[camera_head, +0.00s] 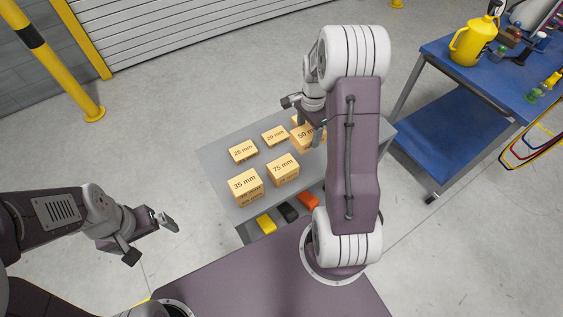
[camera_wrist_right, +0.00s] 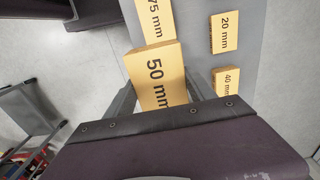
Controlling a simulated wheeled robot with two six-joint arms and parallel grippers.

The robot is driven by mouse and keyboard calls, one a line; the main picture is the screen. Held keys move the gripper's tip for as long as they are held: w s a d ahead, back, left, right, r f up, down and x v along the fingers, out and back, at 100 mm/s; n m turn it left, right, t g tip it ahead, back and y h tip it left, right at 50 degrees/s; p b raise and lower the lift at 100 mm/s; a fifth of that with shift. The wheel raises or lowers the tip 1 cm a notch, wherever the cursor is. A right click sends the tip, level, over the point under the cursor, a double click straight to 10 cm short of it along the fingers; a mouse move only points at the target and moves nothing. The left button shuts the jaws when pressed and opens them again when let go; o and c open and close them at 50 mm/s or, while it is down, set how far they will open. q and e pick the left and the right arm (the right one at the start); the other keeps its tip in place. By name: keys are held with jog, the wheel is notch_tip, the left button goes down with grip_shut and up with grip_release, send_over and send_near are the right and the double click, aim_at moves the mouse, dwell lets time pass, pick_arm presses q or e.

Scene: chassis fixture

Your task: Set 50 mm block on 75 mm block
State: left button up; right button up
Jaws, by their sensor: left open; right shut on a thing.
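The 50 mm block (camera_head: 302,140) is a tan box near the right side of the grey table, partly hidden by my right arm. In the right wrist view, my right gripper (camera_wrist_right: 163,93) is shut on the 50 mm block (camera_wrist_right: 157,68), one finger on each side. The 75 mm block (camera_head: 283,172) stands on the table, to the left of and nearer than the 50 mm block, with its top bare. It also shows just beyond the held block in the right wrist view (camera_wrist_right: 155,20). My left gripper (camera_head: 150,238) is open and empty, left of the table.
The 40 mm block (camera_wrist_right: 227,82) lies beside the held block. A blue cart (camera_head: 480,85) with a yellow jug (camera_head: 472,42) stands at right.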

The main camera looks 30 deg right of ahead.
jog(key=a+f, duration=0.1)
jog(key=a, duration=0.2)
jog(key=a+f, duration=0.2)
jog(key=a, duration=0.1)
jog(key=a+f, duration=0.2)
jog(key=a, duration=0.1)
jog(key=shift+w+f, duration=0.15)
jog(key=shift+w, duration=0.15)
jog(key=shift+d+f+p, duration=0.1)
jog(key=shift+f+p, duration=0.3)
jog(key=shift+f, duration=1.6)
jog(key=o, duration=1.6)
jog(key=shift+f, duration=0.1)
jog(key=shift+c, duration=0.2)
notch_tip(320, 180, up, 12)
jog(key=s+a+r+n, duration=0.1)
jog(key=s+a+n, duration=0.2)
jog(key=s+n, duration=0.3)
jog(key=s+a+n+t, duration=0.1)
jog(key=s+a+n, duration=0.3)
jog(key=n, duration=0.7)
jog(key=s, duration=0.2)
jog(key=shift+s+a+r, duration=0.3)
jog(key=shift+s+r, duration=0.05)
